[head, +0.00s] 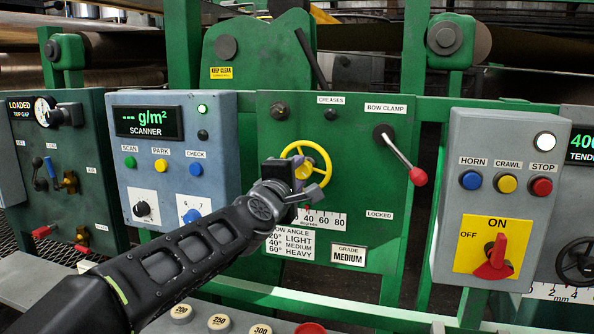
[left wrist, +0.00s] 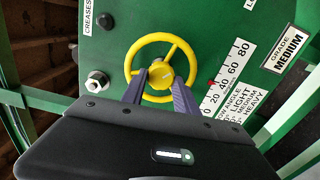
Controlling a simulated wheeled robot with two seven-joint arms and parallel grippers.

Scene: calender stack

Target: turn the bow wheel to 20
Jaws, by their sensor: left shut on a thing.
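The yellow bow wheel (head: 328,163) is on the green panel, and its spokes and hub show in the left wrist view (left wrist: 162,72). My left gripper (head: 300,174) is at the middle of the wheel, its two purple fingers closed on either side of the hub, seen in the left wrist view (left wrist: 161,86). The number scale (head: 325,219) lies below the wheel and runs up to 80. My right gripper is out of view.
A red-knobbed bow clamp lever (head: 402,156) stands to the right of the wheel, above a LOCKED label. A bow angle chart (head: 290,243) gives 20 for light; the grade plate (head: 348,256) reads MEDIUM. Button boxes flank the panel.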

